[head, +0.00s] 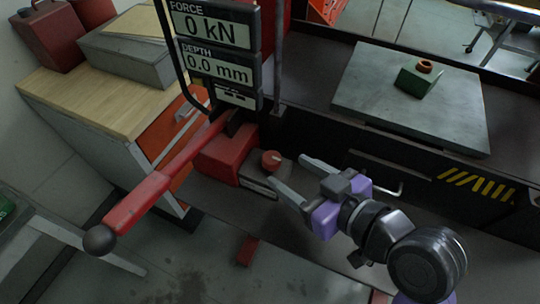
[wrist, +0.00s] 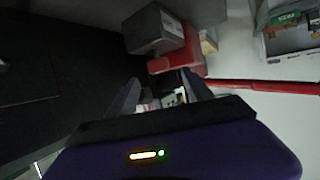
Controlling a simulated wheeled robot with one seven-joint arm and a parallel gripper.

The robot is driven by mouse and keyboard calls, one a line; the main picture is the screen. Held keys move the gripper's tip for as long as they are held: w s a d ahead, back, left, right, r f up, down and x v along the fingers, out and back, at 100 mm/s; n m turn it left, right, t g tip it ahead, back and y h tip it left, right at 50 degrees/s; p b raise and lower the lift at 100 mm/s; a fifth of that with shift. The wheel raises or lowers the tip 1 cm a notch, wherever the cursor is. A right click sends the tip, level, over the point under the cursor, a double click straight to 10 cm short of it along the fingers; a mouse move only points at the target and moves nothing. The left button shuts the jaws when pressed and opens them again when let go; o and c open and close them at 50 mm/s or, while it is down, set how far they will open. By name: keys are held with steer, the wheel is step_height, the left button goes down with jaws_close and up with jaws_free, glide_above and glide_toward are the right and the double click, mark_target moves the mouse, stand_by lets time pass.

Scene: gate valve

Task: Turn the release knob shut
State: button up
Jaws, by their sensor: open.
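The release knob (head: 271,160) is a small round red knob with a pale mark on top. It sits at the right end of the red pump body (head: 226,151), which also shows in the wrist view (wrist: 181,57). My gripper (head: 286,169) is open, with its two grey fingers pointing left toward the knob. In the head view the fingertips lie just right of and below the knob; I see no clear contact. In the wrist view the spread fingers (wrist: 160,92) show, but I cannot make out the knob.
A long red lever (head: 142,198) with a black ball end rises from the pump at left. A display (head: 218,50) above reads 0 kN and 0.0 mm. A grey plate (head: 370,100) with a green block (head: 418,82) lies at right. A wood-topped cabinet (head: 95,102) stands left.

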mark_target(277, 162)
steer(key=shift+p+x, duration=0.5)
steer(key=shift+x, duration=2.6)
jaws_close()
